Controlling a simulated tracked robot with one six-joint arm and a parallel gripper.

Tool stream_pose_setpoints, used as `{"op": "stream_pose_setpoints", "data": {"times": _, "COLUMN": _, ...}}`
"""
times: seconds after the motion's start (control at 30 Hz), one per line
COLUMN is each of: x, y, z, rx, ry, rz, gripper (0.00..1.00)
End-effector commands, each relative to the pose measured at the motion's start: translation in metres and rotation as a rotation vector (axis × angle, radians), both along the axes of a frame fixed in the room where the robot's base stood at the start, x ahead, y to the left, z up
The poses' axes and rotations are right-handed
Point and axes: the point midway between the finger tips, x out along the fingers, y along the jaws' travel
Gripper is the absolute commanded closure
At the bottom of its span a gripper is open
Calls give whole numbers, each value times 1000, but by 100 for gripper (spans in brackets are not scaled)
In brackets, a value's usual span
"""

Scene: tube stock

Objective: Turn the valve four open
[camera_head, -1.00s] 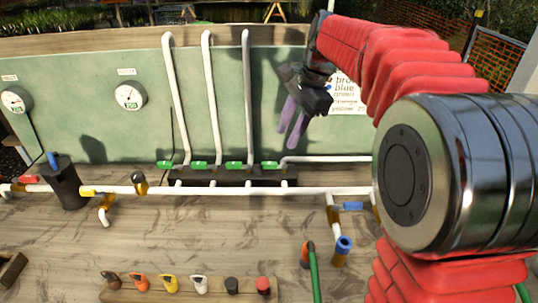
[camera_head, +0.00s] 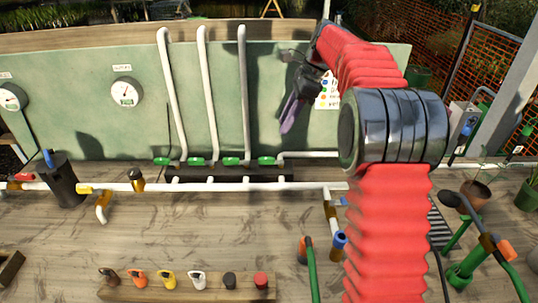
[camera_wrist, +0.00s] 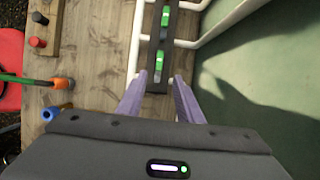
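Several green valve handles sit in a row on a dark manifold block (camera_head: 225,179) below tall white pipes. The rightmost green handle (camera_head: 266,161), at the end of the row nearest my gripper, lies along the row; I take it for valve four. My gripper (camera_head: 285,129) hangs above and slightly right of it with purple fingers pointing down. In the wrist view, my gripper (camera_wrist: 161,78) has its fingers apart with nothing between them. The nearest green handle (camera_wrist: 158,65) shows just beyond the fingertips, and another green handle (camera_wrist: 164,15) farther along. Finger contact is not visible.
A white horizontal pipe (camera_head: 230,187) runs in front of the block. Vertical white pipes (camera_head: 243,90) rise against the green backboard (camera_head: 80,70), near my gripper. A wooden rack (camera_head: 190,289) with coloured caps is at the front. Green-hosed parts (camera_head: 468,270) stand at right.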

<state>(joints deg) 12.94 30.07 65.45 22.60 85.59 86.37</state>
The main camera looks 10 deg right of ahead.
Motion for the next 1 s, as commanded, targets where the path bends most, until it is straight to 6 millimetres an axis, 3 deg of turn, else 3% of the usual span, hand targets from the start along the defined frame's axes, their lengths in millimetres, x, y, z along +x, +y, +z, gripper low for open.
{"op": "stream_pose_setpoints", "data": {"times": 0.37, "x": 1, "y": 6, "z": -13, "rx": 0, "ry": 0, "rz": 2, "gripper": 67}}
{"op": "stream_pose_setpoints", "data": {"times": 1.0, "x": 7, "y": 41, "z": -101, "rx": -1, "ry": 3, "rz": 2, "gripper": 67}}
